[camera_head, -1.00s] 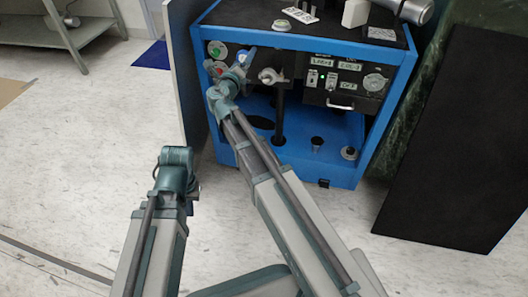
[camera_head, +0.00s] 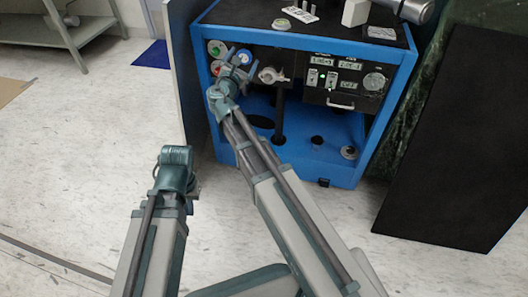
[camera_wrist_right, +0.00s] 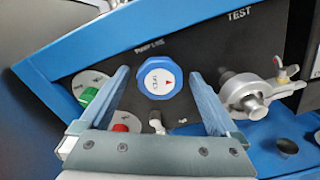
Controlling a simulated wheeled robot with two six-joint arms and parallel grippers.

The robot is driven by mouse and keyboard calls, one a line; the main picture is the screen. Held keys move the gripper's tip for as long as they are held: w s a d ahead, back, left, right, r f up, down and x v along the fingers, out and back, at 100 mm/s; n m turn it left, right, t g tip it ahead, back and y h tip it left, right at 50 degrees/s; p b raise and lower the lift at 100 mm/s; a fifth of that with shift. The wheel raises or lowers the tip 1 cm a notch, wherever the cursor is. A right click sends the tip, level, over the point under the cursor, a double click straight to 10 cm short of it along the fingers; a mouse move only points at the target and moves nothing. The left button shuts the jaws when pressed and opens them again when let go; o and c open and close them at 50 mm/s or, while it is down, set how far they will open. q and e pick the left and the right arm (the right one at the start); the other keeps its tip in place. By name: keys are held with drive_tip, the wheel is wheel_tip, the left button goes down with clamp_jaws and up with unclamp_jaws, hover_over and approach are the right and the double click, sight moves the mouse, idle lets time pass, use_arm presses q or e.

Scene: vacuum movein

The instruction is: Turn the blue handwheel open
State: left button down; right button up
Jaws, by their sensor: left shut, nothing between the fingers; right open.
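The blue handwheel (camera_wrist_right: 152,92) has a blue rim and a white face with a red mark and small lettering. It is on the dark front panel, under a label, and shows small in the head view (camera_head: 245,57). My right gripper (camera_wrist_right: 160,76) is open, its two fingers to the left and right of the wheel in the right wrist view. Gaps show on both sides; depth to the wheel is hard to tell. In the head view my right gripper (camera_head: 234,56) is at the panel's upper left. My left gripper (camera_head: 178,180) is shut and empty over the floor, its fingers mostly hidden.
Green (camera_wrist_right: 90,95) and red (camera_wrist_right: 120,127) buttons are left of and below the wheel. A metal valve fitting (camera_wrist_right: 248,96) is close to the right finger. The blue cabinet (camera_head: 350,165) has a side panel (camera_head: 184,75) at its left. Floor around my left arm is clear.

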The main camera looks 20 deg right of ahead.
drive_tip(key=m, duration=1.1)
drive_tip(key=shift+d+f+m, duration=0.1)
drive_tip(key=shift+d+m, duration=0.05)
drive_tip(key=shift+m, duration=0.15)
drive_tip(key=m, duration=0.3)
drive_tip(key=shift+m, duration=0.3)
drive_tip(key=m, duration=0.6)
drive_tip(key=shift+m, duration=0.4)
drive_tip(key=m, duration=0.5)
drive_tip(key=shift+m, duration=0.4)
drive_tip(key=shift+s+a+m, duration=0.2)
drive_tip(key=shift+a+m, duration=0.05)
drive_tip(key=shift+m, duration=0.15)
drive_tip(key=v, duration=1.3)
drive_tip(key=s+d+f+g, duration=0.6)
drive_tip(key=d+f+g, duration=0.1)
drive_tip(key=f, duration=0.3)
drive_tip(key=s+a+f+n+g+y+p, duration=0.1)
drive_tip(key=s+f+n+g+y, duration=0.1)
drive_tip(key=s+f+g+y, duration=0.3)
drive_tip(key=shift+s+a+f+y, duration=0.2)
drive_tip(key=shift+s+f+y, duration=0.3)
drive_tip(key=shift+s+f, duration=1.25)
drive_tip(key=shift+w, duration=0.15)
